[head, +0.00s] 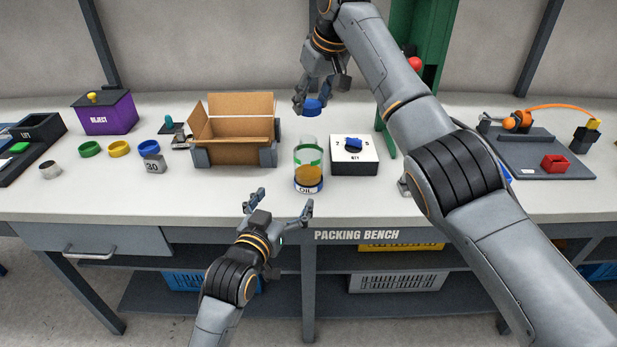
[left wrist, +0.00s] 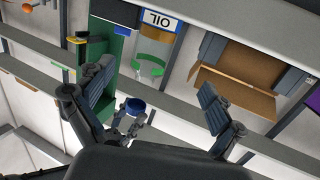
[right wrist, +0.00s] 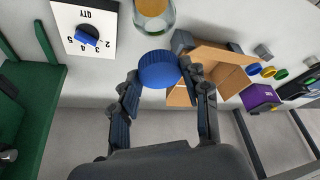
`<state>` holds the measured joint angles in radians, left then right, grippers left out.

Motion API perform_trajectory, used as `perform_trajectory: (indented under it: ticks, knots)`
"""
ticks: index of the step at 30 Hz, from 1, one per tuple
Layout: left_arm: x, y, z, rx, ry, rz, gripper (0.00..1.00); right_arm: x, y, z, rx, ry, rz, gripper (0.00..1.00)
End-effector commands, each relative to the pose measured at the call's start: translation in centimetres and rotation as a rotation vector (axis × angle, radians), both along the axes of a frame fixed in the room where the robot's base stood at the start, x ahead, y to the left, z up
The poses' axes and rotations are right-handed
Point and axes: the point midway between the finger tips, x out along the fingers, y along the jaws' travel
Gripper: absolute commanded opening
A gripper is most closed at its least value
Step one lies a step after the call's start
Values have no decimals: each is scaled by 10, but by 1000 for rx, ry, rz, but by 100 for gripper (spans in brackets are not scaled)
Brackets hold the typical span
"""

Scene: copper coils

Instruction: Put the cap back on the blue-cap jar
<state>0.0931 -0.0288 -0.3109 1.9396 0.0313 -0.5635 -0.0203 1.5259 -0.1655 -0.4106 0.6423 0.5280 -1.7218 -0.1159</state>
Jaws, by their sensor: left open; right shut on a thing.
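The clear jar (head: 309,179), labelled OIL, stands upright and uncapped on the bench, with amber contents low inside and a green band near its top. It also shows in the left wrist view (left wrist: 160,42) and partly in the right wrist view (right wrist: 154,22). My right gripper (head: 311,99) is shut on the blue cap (head: 313,108), behind and above the jar and apart from it. The cap sits between the fingertips in the right wrist view (right wrist: 158,70). My left gripper (head: 281,207) is open and empty at the bench's front edge, just before the jar, its fingers spread.
An open cardboard box (head: 235,150) stands left of the jar, and a white QTY dial box (head: 354,163) close on its right. A green post (head: 436,60) rises behind. Coloured rings (head: 119,148) and a purple reject bin (head: 106,114) are further left. The bench front is mostly clear.

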Motion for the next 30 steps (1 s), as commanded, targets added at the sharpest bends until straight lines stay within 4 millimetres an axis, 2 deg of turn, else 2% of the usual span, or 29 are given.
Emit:
perform_trajectory:
  ticks: [1,5,15,19,23,30]
  knots:
    - [6,-5,14,-11,-40,-6,94,-1,2,-1,0,0,7,34]
    - [11,-11,30,-25,-90,-15,94,-2,5,-2,0,0,15,34]
    - [12,-12,32,-27,-95,-16,94,-1,4,-2,0,0,14,34]
    - [19,-14,32,-26,-95,-15,94,-2,4,-2,1,1,13,34]
    - [36,-20,32,-25,-95,-15,94,-1,4,-2,1,1,13,34]
    - [80,-36,32,-26,-96,-16,94,-1,4,-2,1,1,13,34]
